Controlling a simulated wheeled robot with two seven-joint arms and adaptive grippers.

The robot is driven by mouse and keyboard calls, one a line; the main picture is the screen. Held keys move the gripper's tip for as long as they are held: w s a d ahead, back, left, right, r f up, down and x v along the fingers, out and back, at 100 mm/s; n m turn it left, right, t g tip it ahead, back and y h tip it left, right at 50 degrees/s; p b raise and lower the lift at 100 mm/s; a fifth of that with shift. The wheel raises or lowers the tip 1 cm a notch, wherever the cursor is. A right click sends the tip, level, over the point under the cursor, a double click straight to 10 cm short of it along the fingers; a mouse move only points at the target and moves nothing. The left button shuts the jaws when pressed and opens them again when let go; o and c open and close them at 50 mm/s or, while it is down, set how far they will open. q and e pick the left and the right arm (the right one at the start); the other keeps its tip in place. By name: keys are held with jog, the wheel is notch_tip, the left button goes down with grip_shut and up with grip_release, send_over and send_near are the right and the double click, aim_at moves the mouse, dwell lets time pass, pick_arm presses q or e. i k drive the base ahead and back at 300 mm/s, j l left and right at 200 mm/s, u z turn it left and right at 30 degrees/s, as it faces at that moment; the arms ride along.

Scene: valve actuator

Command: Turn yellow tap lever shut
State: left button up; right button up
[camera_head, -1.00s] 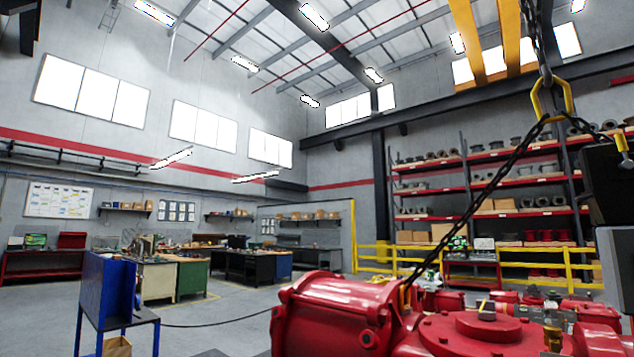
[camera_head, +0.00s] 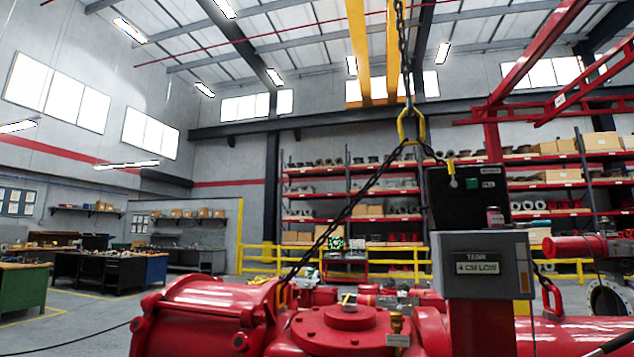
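The large red valve actuator (camera_head: 205,310) fills the lower middle of the head view. A round red cover (camera_head: 345,325) is on its top, with a small yellowish piece (camera_head: 348,299) standing at its centre. A small brass fitting (camera_head: 396,323) with a pale tag stands right of the cover. I cannot make out a yellow tap lever for certain. Neither of my grippers is in view.
A grey box labelled "TANK 4 CM LOW" (camera_head: 482,264) stands right of the actuator, with a black case (camera_head: 466,207) behind it. A chain (camera_head: 350,205) hangs from a yellow ring (camera_head: 411,126) above. Yellow railings (camera_head: 390,262) and shelves stand behind.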

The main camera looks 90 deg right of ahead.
aim_at(452, 185)
jog(key=z, duration=3.75)
jog(key=i+l, duration=0.25)
jog(key=l, duration=0.15)
jog(key=i+l, duration=0.25)
jog(key=l, duration=0.2)
jog(key=i+l, duration=0.2)
jog(key=l, duration=0.2)
jog(key=i+l, duration=0.25)
jog(key=l, duration=0.15)
